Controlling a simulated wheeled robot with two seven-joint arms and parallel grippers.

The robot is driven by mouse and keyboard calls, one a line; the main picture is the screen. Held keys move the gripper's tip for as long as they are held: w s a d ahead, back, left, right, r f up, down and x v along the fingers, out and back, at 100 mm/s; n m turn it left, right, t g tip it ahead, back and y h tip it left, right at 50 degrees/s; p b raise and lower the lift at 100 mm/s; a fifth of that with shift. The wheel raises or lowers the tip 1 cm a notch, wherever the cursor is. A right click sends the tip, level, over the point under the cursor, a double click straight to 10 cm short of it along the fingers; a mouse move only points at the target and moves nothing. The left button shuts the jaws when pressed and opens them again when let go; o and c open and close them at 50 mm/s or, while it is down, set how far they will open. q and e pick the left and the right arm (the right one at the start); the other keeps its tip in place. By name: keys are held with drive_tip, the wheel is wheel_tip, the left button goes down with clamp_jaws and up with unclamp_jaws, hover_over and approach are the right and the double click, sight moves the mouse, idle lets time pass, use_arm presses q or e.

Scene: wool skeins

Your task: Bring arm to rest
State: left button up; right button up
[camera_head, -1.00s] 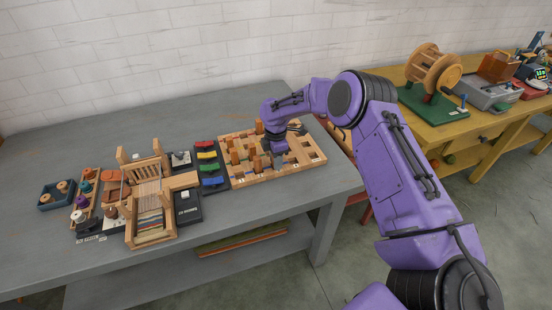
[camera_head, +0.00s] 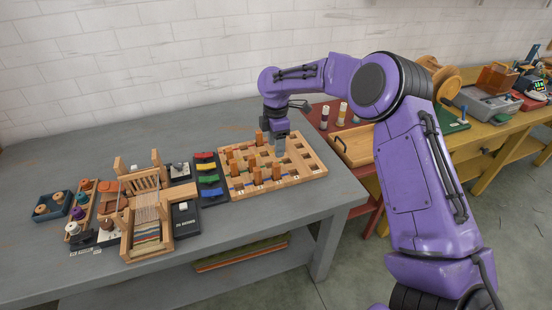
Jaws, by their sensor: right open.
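My right arm (camera_head: 425,175) is purple and reaches in from the right over the grey table (camera_head: 95,160). Its gripper (camera_head: 280,150) points down over the wooden board (camera_head: 315,166) with slots. The jaws are open and small in view, and I see nothing held between them. Several orange-brown wooden blocks (camera_head: 258,175) stand on the board, close to the left of the gripper. I cannot tell whether the fingertips touch the board. My left gripper is not in view.
Left of the board are a row of coloured skeins (camera_head: 209,179), a small wooden loom (camera_head: 148,228) and a blue tray (camera_head: 47,207). A red stand with spools (camera_head: 342,112) and a wooden tray (camera_head: 352,146) lie to the right. The table's back left is clear.

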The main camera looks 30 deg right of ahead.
drive_tip(key=shift+r, duration=0.3)
